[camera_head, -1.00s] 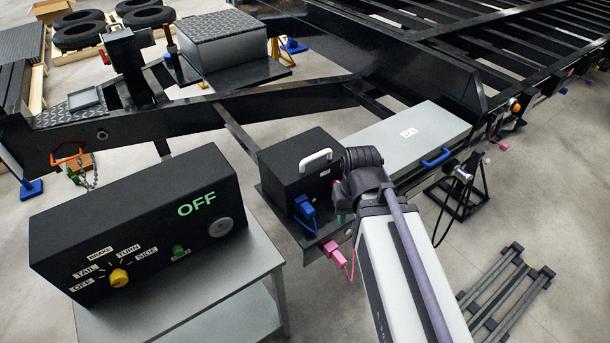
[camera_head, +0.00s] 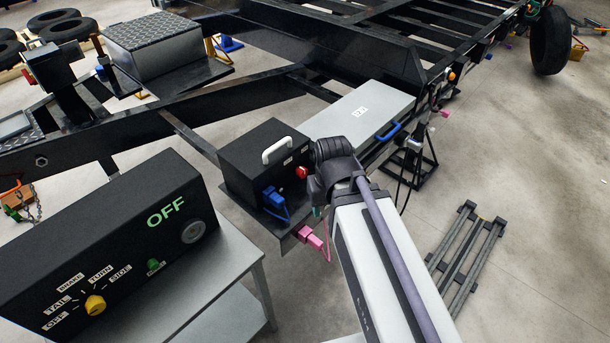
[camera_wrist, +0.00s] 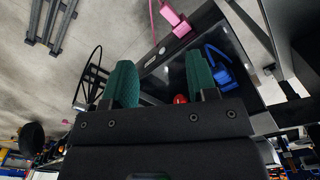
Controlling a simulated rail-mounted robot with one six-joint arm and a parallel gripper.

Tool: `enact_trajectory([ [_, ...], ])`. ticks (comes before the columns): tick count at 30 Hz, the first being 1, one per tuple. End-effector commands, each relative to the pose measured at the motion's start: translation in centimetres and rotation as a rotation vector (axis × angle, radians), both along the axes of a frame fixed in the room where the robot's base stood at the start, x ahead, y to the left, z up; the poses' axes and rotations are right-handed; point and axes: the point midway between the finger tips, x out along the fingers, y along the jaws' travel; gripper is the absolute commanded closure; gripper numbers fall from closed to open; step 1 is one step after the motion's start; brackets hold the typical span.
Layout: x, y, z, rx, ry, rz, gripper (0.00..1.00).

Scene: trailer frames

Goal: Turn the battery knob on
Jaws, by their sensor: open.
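The black battery box (camera_head: 243,168) with a white handle (camera_head: 278,150) sits on a shelf of the trailer frame. Its small red knob (camera_head: 301,172) is on the face beside my wrist, and a blue plug (camera_head: 274,201) is lower on it. In the wrist view, the red knob (camera_wrist: 180,99) shows partly in the gap between my gripper's green fingers, nearer the right one; the blue plug (camera_wrist: 219,68) is to the right. My gripper (camera_wrist: 160,82) is open and empty, apart from the knob. In the head view my arm mostly hides it.
A black control panel (camera_head: 110,225) reading OFF, with a yellow knob (camera_head: 95,305), stands on a grey table at the left. A pink plug (camera_head: 309,237) hangs below the battery shelf. A grey box (camera_head: 360,118) is behind. A slatted rack (camera_head: 465,250) lies on the floor.

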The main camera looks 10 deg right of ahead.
Motion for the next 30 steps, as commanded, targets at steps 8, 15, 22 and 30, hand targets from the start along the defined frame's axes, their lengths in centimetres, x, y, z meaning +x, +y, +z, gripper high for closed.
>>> enact_trajectory([
  [8, 4.9, -5.4, -15.0, 0.332, -0.178, -0.100, 0.36],
  [15, 14.8, -6.4, -8.6, 0.664, -0.941, 0.239, 0.36],
  [22, 15.3, -6.3, -7.6, 0.602, -1.048, 0.349, 0.36],
  [30, 18.3, -3.7, -9.6, 0.606, -1.044, 0.352, 0.36],
])
